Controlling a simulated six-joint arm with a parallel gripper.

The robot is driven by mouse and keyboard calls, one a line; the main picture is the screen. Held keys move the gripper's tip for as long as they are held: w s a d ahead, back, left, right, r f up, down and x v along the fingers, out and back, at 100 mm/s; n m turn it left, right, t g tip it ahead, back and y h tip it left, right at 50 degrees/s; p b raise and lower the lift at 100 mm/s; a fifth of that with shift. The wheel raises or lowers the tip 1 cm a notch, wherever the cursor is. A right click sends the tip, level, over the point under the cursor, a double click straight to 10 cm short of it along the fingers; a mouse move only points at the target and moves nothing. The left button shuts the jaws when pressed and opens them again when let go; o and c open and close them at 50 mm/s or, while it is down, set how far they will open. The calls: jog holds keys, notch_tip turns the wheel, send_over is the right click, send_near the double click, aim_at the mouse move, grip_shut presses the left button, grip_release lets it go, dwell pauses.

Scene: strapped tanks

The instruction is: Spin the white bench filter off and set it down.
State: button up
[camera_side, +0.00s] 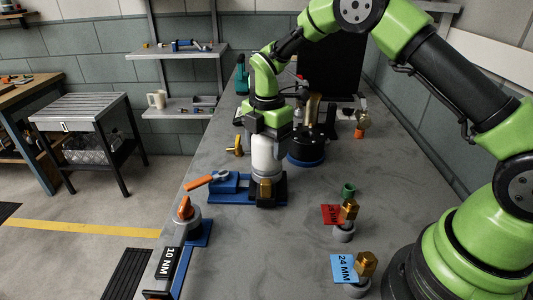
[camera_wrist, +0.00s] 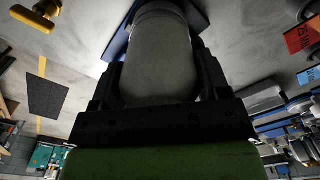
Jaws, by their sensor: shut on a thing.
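The white filter (camera_side: 266,156) is an upright white cylinder on a blue bench mount (camera_side: 222,197) in the side view. My gripper (camera_side: 267,135) comes down on it from above and is shut on its upper part. In the wrist view the filter (camera_wrist: 158,58) fills the middle, with a dark finger of my gripper (camera_wrist: 158,92) on each side. The blue mount (camera_wrist: 118,40) shows behind it. I cannot tell whether the filter is still threaded on its mount.
An orange-handled lever (camera_side: 208,180) is beside the filter. A torque tool marked 10 NM (camera_side: 166,262) lies at the front left. Brass fittings with red (camera_side: 331,214) and blue (camera_side: 344,268) tags stand at right. A dark round pot with a blue base (camera_side: 306,155) stands close behind right.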

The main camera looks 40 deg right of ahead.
jog(key=n, duration=0.2)
jog(key=shift+r+n, duration=0.15)
jog(key=shift+n, duration=0.15)
jog(key=n, duration=0.3)
jog(key=shift+n, duration=0.8)
jog(key=n, duration=0.4)
jog(key=shift+n, duration=0.3)
jog(key=o, duration=1.7)
